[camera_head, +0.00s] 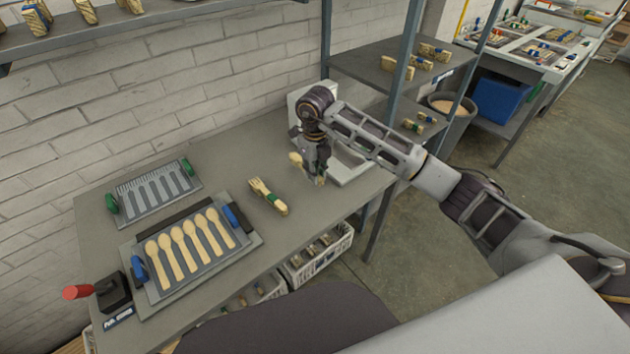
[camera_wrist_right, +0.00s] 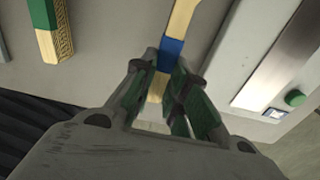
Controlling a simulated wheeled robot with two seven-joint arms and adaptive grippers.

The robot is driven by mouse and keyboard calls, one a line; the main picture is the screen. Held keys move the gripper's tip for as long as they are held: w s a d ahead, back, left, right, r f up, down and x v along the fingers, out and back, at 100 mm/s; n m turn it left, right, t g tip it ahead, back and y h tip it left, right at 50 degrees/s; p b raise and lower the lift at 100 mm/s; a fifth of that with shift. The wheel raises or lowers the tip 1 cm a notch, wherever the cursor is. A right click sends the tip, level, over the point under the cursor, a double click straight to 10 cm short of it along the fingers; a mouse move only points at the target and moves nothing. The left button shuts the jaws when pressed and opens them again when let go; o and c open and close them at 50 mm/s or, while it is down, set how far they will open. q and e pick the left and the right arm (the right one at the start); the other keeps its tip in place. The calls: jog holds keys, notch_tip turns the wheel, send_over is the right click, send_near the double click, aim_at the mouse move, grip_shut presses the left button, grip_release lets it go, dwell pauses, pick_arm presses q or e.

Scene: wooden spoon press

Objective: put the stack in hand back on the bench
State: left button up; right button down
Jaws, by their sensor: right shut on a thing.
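My right gripper (camera_head: 319,172) is over the right part of the grey bench (camera_head: 222,178). It is shut on a wooden spoon stack (camera_head: 296,159) with a blue band. In the right wrist view, the blue band of the stack (camera_wrist_right: 171,52) sits between the fingertips (camera_wrist_right: 162,76). The pale handle runs up past the top edge. I cannot tell whether the stack touches the bench. A wooden fork stack (camera_head: 268,196) with a green band lies on the bench to the left of the gripper. It also shows in the wrist view (camera_wrist_right: 48,36). My left gripper is not in view.
A spoon mould (camera_head: 250,238) with several spoons and an empty mould with green handles (camera_head: 157,196) stand on the left. A white device (camera_head: 352,172) stands close behind and right of the gripper. A shelf post (camera_head: 408,55) rises at the right. White crates (camera_head: 318,254) sit below.

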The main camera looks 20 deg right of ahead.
jog(key=shift+f, duration=1.85)
jog(key=shift+f, duration=0.1)
jog(key=c, duration=1.4)
grip_release()
jog(key=shift+r, duration=6.1)
